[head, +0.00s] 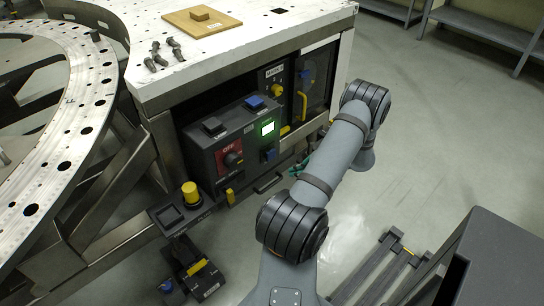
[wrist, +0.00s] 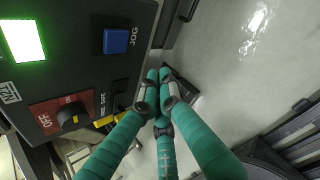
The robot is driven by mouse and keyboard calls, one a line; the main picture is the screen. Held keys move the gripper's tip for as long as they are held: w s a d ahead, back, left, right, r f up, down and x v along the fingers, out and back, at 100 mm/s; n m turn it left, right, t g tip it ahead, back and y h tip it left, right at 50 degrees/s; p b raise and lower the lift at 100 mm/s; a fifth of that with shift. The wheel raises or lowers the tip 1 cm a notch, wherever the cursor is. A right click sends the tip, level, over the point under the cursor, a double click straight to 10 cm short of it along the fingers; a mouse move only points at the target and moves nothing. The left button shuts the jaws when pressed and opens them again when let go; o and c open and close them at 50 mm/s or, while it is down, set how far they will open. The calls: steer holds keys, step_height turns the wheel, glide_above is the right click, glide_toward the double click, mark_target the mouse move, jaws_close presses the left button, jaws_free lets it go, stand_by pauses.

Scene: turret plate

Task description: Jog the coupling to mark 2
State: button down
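A dark control box (head: 225,140) carries a lit green screen (head: 267,128) and a red panel with an OFF knob (head: 233,160). In the wrist view, the blue JOG button (wrist: 116,41) sits beside the green screen (wrist: 22,40), above the OFF/SAFE knob (wrist: 75,115). My gripper (wrist: 159,76) has green-wrapped fingers whose tips are together with nothing seen between them. They are beside the box's edge, apart from the JOG button in the picture. In the head view the gripper (head: 299,168) is partly hidden. I cannot identify the coupling or mark 2.
A large ring plate with holes (head: 75,110) lies at left. The metal bench (head: 230,35) holds several dark bolts (head: 155,55) and a wooden board (head: 215,14). A yellow button (head: 190,193) stands on a pedestal.

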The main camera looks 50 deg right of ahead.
mark_target(272, 158)
steer(key=w, duration=0.7)
steer(key=shift+w+d, duration=0.2)
steer(key=shift+d, duration=0.2)
steer(key=shift+w, duration=0.1)
stand_by(1.1)
steer(key=shift+w+b, duration=0.3)
steer(key=shift+w+d, duration=0.15)
steer(key=shift+w, duration=0.5)
stand_by(0.8)
steer(key=shift+s, duration=1.05)
steer(key=shift+s+a+p, duration=0.2)
steer(key=shift+s+a, duration=0.05)
steer(key=shift+s, duration=1.05)
steer(key=shift+s+a+p, duration=0.15)
steer(key=shift+s+a, duration=0.05)
steer(key=shift+s, duration=1.05)
steer(key=shift+w, duration=0.1)
